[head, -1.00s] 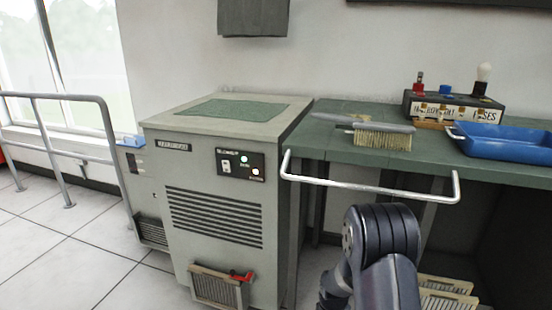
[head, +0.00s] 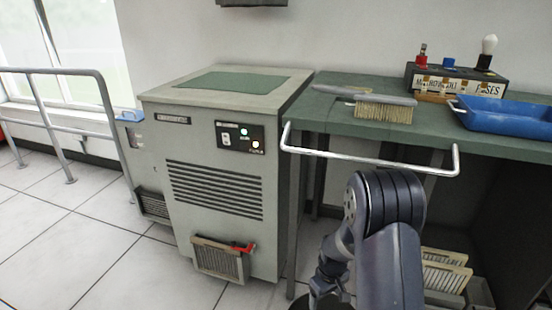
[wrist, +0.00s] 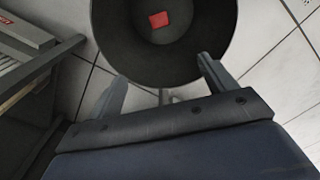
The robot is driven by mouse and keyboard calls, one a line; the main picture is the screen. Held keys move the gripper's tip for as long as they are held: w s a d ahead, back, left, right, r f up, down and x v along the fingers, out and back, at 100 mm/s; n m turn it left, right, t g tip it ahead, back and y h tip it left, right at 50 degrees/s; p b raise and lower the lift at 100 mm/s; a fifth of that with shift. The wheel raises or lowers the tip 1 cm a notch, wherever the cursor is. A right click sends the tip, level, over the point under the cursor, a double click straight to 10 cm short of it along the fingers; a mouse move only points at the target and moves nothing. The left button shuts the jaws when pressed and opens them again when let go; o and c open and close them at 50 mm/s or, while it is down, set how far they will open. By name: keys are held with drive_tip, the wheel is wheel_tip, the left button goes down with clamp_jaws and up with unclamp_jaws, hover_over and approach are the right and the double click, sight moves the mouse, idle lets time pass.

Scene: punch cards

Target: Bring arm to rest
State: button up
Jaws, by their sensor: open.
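My gripper (wrist: 160,85) shows in the wrist view with its two fingers spread apart and nothing between them. Beyond the fingertips is a round dark bin or base (wrist: 115,40) with a small red square (wrist: 159,20) in its middle; I cannot tell whether the square lies inside it. In the head view my dark arm rises at the bottom, in front of the green bench (head: 340,120). My gripper itself is not clearly visible there.
A grey cabinet (head: 215,200) with a green top pad stands left of the bench. A white rail (head: 370,158) runs along the bench's front. On the bench lie a brush (head: 384,110), a blue tray (head: 510,118) and a fuse box (head: 460,82). Tiled floor (head: 60,240) is clear at left.

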wheel_tip(320, 180, down, 4)
drive_tip(key=b, duration=0.1)
drive_tip(key=s+r+m+p, duration=0.3)
drive_tip(key=r+p, duration=1.6)
drive_tip(key=p, duration=0.4)
drive_tip(key=s+r+m+p, duration=0.3)
drive_tip(key=r+p, duration=1.7)
drive_tip(key=p, duration=0.3)
drive_tip(key=shift+d, duration=0.25)
drive_tip(key=shift+r, duration=0.1)
